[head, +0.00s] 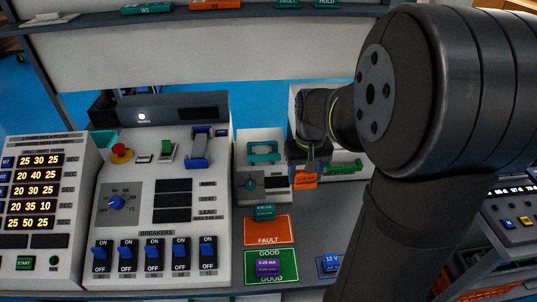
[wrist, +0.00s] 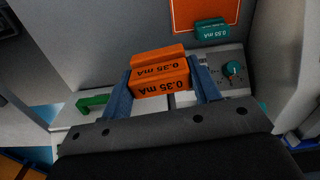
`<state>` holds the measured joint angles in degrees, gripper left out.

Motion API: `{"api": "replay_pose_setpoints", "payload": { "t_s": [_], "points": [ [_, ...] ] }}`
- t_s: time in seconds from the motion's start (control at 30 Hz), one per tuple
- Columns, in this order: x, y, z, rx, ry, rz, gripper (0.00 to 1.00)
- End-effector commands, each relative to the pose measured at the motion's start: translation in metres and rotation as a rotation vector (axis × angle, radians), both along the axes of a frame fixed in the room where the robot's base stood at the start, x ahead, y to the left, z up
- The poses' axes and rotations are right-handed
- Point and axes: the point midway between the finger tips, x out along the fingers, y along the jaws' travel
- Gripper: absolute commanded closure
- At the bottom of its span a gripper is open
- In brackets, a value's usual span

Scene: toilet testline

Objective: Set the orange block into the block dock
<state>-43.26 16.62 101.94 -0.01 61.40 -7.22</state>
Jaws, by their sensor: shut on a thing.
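The orange block, marked 0.35 mA, shows in the head view (head: 304,181) and the wrist view (wrist: 160,86). My gripper (head: 308,168) is shut on it, with one blue-grey finger on each side in the wrist view (wrist: 163,82). The block is beside the small grey panel with a teal knob (head: 252,184), to its right in the head view. I cannot tell whether it touches anything below. No part is clearly identifiable as the block dock; my gripper and arm hide some of that area.
A purple block (head: 268,265) lies on the green GOOD plate (head: 290,268). A teal handle (head: 263,148) and a green handle (head: 346,167) stand nearby. The breaker console (head: 135,225) is at left.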

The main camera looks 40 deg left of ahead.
Motion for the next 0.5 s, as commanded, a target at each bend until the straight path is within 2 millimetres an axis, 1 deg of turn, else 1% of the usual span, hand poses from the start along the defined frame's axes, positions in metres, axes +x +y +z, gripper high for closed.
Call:
{"api": "replay_pose_setpoints", "payload": {
  "t_s": [0.03,0.2,0.37,0.47,0.5],
  "points": [
    [0.01,0.016,0.009,0.002,-0.002,0.015,0.69],
    [0.036,0.059,0.034,0.002,-0.001,0.045,0.69],
    [0.055,0.097,0.053,0.001,-0.001,0.059,0.69],
    [0.065,0.124,0.062,0.001,-0.001,0.06,0.69],
    [0.07,0.136,0.063,-0.001,0.001,0.054,0.69]
  ]
}}
